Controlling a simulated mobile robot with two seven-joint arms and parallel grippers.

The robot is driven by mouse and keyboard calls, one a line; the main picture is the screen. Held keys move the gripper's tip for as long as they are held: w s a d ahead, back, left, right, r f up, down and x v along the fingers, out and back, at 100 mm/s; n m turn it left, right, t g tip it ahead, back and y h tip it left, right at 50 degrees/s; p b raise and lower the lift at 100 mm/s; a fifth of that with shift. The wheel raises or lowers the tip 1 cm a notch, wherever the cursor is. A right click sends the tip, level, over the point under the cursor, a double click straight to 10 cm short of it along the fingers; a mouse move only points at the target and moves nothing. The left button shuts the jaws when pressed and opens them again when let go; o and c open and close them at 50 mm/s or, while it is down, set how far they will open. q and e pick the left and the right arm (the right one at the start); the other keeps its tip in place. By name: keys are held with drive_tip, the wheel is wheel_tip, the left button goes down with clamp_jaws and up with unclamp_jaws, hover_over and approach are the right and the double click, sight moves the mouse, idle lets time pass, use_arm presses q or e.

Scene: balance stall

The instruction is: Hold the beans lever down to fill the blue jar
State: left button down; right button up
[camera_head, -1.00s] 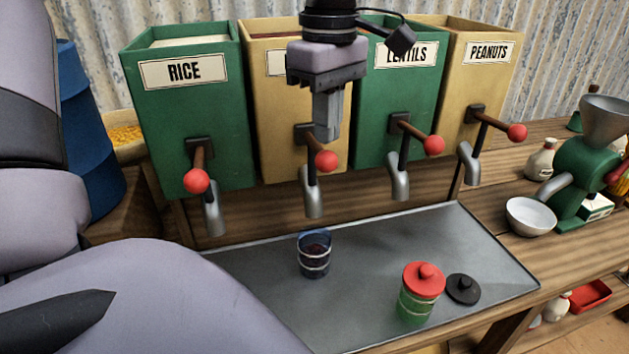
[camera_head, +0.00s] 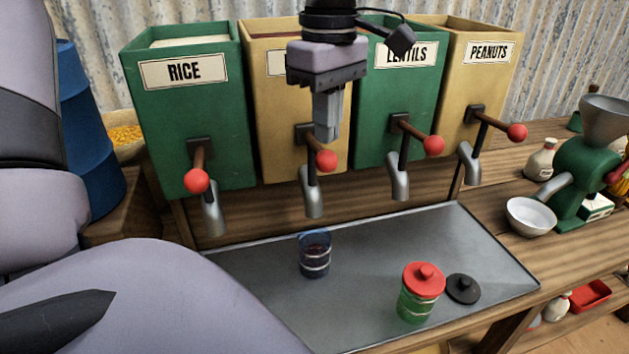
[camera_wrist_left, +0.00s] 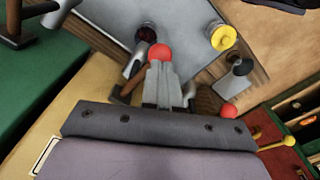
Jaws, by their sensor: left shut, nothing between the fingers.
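The blue jar (camera_head: 315,258) stands upright on the metal tray, below the spout of the second bin, with dark contents showing through its wall. That yellow bin (camera_head: 270,115) has its label mostly hidden behind my left gripper (camera_head: 327,138). Its lever has a red ball end (camera_head: 326,160), which also shows in the left wrist view (camera_wrist_left: 160,52). The lever sits at about the same slope as its neighbours. My left gripper is shut and empty, pointing down just above the lever near the ball; I cannot tell whether it touches. No falling stream is visible. My right gripper is out of view.
The rice bin (camera_head: 190,125) and lentils bin (camera_head: 395,110) flank it, each with its own red-ended lever. A red-lidded jar (camera_head: 423,280) and a black lid (camera_head: 463,289) are on the tray's right. A white bowl (camera_head: 531,216) and green grinder stand farther right.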

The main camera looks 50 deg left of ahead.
sight(326, 151)
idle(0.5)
use_arm(q)
wheel_tip(326, 151, down, 6)
drive_tip(key=b, duration=0.4)
drive_tip(key=shift+r, duration=0.45)
idle(2.0)
wheel_tip(326, 151, up, 5)
drive_tip(key=p, duration=0.5)
drive_tip(key=shift+r, duration=0.2)
drive_tip(key=shift+f, duration=0.1)
drive_tip(key=shift+f, duration=0.1)
